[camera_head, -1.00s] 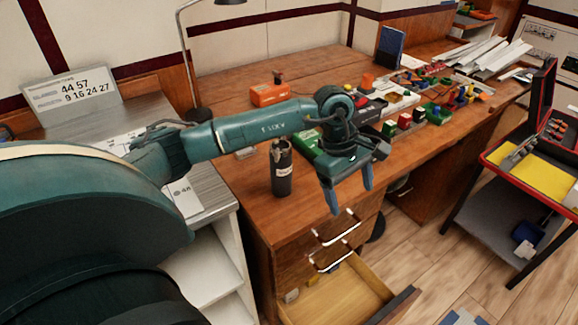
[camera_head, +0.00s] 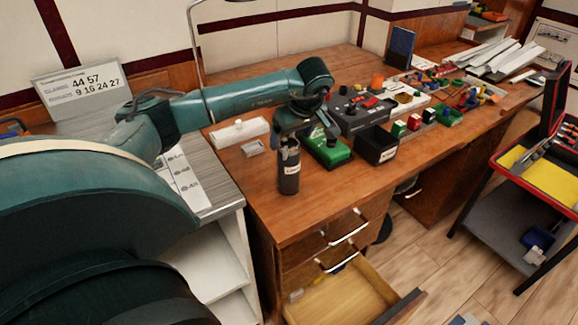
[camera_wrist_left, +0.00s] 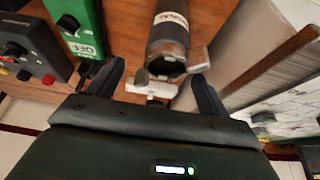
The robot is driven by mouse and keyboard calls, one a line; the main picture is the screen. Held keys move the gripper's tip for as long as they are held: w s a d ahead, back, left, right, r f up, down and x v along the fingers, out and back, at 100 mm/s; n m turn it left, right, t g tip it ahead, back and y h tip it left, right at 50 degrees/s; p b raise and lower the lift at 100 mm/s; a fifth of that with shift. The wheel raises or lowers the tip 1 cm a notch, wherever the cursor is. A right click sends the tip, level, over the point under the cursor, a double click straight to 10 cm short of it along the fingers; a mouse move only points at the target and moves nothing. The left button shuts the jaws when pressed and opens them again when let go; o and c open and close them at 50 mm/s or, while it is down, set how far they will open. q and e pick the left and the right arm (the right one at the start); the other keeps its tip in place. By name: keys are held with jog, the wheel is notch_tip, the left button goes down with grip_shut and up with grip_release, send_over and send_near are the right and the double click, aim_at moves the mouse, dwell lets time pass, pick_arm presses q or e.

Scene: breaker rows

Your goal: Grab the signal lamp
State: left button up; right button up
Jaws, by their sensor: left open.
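A dark upright cylinder with a white label (camera_head: 289,172) stands near the front left edge of the wooden desk; I take it to be the signal lamp, though the label is too small to read. My left gripper (camera_head: 304,132) is at the cylinder's top, on its far side. In the left wrist view the cylinder (camera_wrist_left: 168,38) lies ahead with its round end facing me, between the open fingers of the left gripper (camera_wrist_left: 157,76). Pale tabs stick out around that end. I cannot tell whether the fingers touch it. My right gripper is in no view.
A green box (camera_head: 328,150) and a black open box (camera_head: 376,146) stand close to the right of the cylinder. A white block (camera_head: 239,132) lies to its left. A drawer (camera_head: 345,297) is open below. The desk front right of the cylinder is clear.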

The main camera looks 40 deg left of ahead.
aim_at(289, 170)
pick_arm(q)
jog(key=x, duration=0.5)
jog(key=shift+s+d+f+p, duration=0.15)
jog(key=shift+s+d+p, duration=0.15)
jog(key=shift+s, duration=0.1)
jog(key=shift+c, duration=0.3)
grip_shut()
